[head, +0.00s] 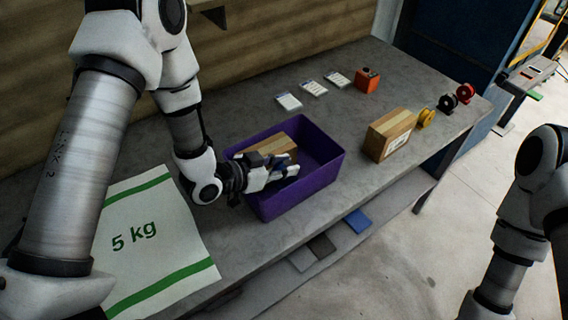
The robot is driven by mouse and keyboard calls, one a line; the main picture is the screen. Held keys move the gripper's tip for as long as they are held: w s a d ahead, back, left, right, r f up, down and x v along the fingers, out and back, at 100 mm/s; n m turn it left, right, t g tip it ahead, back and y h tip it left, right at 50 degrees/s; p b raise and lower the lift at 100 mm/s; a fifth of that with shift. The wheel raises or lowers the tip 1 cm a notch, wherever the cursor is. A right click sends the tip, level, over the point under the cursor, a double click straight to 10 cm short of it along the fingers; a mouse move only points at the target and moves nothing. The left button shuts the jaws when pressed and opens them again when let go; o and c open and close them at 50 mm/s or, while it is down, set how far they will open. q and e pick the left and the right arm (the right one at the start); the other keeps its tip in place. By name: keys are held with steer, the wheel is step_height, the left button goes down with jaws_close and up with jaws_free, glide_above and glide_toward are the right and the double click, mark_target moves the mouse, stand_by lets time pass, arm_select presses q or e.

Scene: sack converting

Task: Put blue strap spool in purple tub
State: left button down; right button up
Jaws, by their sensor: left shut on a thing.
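The purple tub (317,180) stands on the grey table near its front edge, open side up. My left gripper (284,171) reaches in from the left over the tub's opening, within its rim in the picture. It is shut on the blue strap spool (283,160), which shows only as a small dark-blue patch, mostly hidden by the fingers. I cannot tell whether the spool touches the tub's floor. My right arm shows at the right edge, but its gripper is out of view.
A brown carton (268,143) sits in the tub behind my gripper. Another carton (391,134) stands to the right, with yellow (426,117), black (447,104) and red (464,93) spools beyond. A 5 kg sack (150,235) lies left. An orange box (368,80) stands at the back.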

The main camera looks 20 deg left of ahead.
arm_select(q)
steer(key=shift+f, duration=0.2)
steer(key=shift+w+f+b, duration=0.15)
steer(key=shift+f+b, duration=0.3)
steer(key=shift+f, duration=0.1)
steer(key=c, duration=0.9)
jaws_free()
steer(key=shift+r, duration=0.1)
steer(key=shift+o, duration=0.2)
